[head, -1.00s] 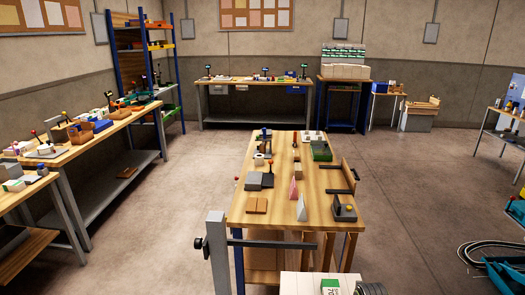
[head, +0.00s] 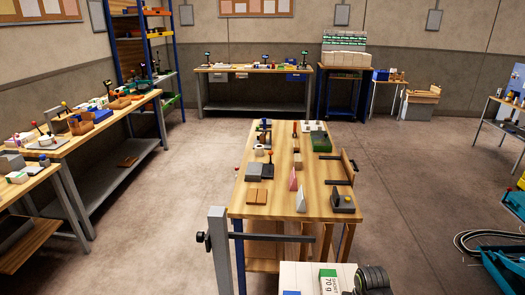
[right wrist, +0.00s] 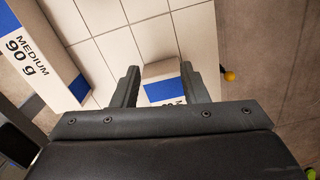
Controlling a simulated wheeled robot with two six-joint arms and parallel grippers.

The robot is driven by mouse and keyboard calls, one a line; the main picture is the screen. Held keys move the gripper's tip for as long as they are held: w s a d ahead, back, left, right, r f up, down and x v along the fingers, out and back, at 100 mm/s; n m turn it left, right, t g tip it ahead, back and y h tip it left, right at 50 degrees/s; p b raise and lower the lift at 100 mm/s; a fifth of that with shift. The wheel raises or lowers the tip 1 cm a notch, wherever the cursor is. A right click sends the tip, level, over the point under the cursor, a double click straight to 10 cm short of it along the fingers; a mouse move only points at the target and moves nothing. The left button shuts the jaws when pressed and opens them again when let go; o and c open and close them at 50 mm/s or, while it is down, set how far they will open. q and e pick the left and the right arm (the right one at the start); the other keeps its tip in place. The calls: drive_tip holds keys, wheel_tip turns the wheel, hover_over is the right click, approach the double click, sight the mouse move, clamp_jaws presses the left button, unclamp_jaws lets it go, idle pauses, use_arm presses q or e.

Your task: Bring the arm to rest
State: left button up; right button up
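My right gripper (right wrist: 160,85) shows in the right wrist view with its two dark fingers apart. Another white ream marked "MEDIUM 90 g" (right wrist: 45,55) lies at the upper left. In the head view, a dark part of my right arm is at the bottom edge, beside a ream with a green "70 g" label (head: 328,281). My left gripper is not in view.
A pale surface with dark seams (right wrist: 105,45) lies under the reams. A wooden workbench (head: 275,211) with small tools and blocks stands ahead. More benches line the left and back walls. Open floor (head: 405,200) lies right of the middle bench.

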drive_tip(key=s+m, duration=0.2)
drive_tip(key=m, duration=0.1)
drive_tip(key=s+d+m, duration=0.1)
drive_tip(key=s+m, duration=0.2)
drive_tip(key=s+m+t, duration=0.1)
drive_tip(key=s+m, duration=0.2)
drive_tip(key=shift+d+f, duration=0.4)
drive_tip(key=s+d+r+m+t+h, duration=0.1)
drive_tip(key=s+r+m, duration=0.4)
drive_tip(key=s+m, duration=0.6)
drive_tip(key=s+d+r+m+t+h, duration=0.15)
drive_tip(key=s+r+m, duration=0.25)
drive_tip(key=s+m, duration=0.8)
wheel_tip(320, 180, down, 31)
drive_tip(key=w+d+m+g+y+b, duration=0.1)
drive_tip(key=w+d+m+b, duration=0.1)
drive_tip(key=b, duration=0.4)
drive_tip(key=s+f+b, duration=0.2)
drive_tip(key=s+f, duration=0.5)
drive_tip(key=f, duration=0.2)
drive_tip(key=s+a+f+g+b, duration=0.1)
drive_tip(key=s+f+b, duration=0.1)
drive_tip(key=s+f, duration=0.5)
wheel_tip(320, 180, down, 4)
drive_tip(key=shift+s+a+r+b, duration=0.25)
drive_tip(key=shift+s+a+b, duration=0.05)
drive_tip(key=shift+s+b, duration=0.1)
